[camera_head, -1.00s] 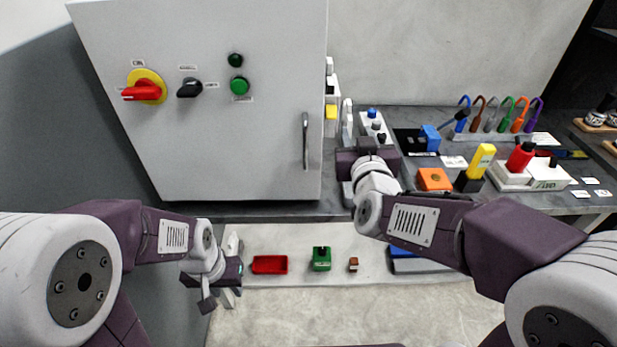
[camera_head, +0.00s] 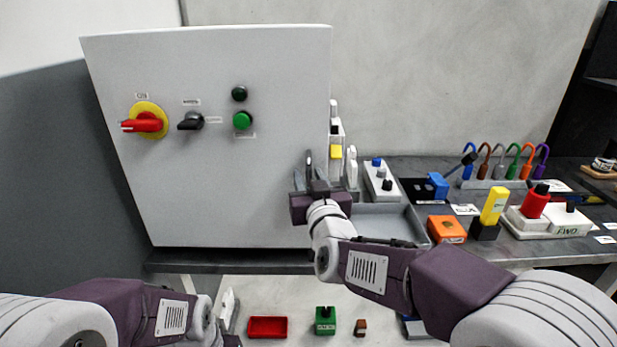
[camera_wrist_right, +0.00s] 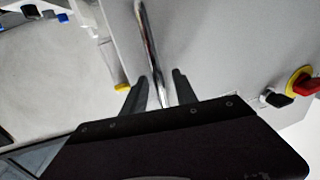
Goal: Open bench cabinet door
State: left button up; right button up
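The bench cabinet (camera_head: 270,80) is a large light grey box at the left in the head view. Its front door looks closed. The upright metal handle (camera_head: 308,160) is near the door's right edge; it also shows in the right wrist view (camera_wrist_right: 152,48). My right gripper (camera_head: 309,180) is at the handle, its open fingers on either side of the bar. In the right wrist view the right gripper (camera_wrist_right: 159,88) shows gaps between the fingers and the bar. My left gripper (camera_head: 230,341) is mostly cut off at the bottom edge, so its fingers cannot be judged.
The door carries a red rotary switch (camera_head: 143,124), a black knob (camera_head: 191,121) and a green button (camera_head: 242,121). Right of the cabinet are a grey tray (camera_head: 385,219), an orange block (camera_head: 446,229) and a yellow item (camera_head: 494,205). A red tray (camera_head: 267,327) lies below, in front.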

jog(key=shift+w, duration=0.15)
grip_shut()
dwell(1.4)
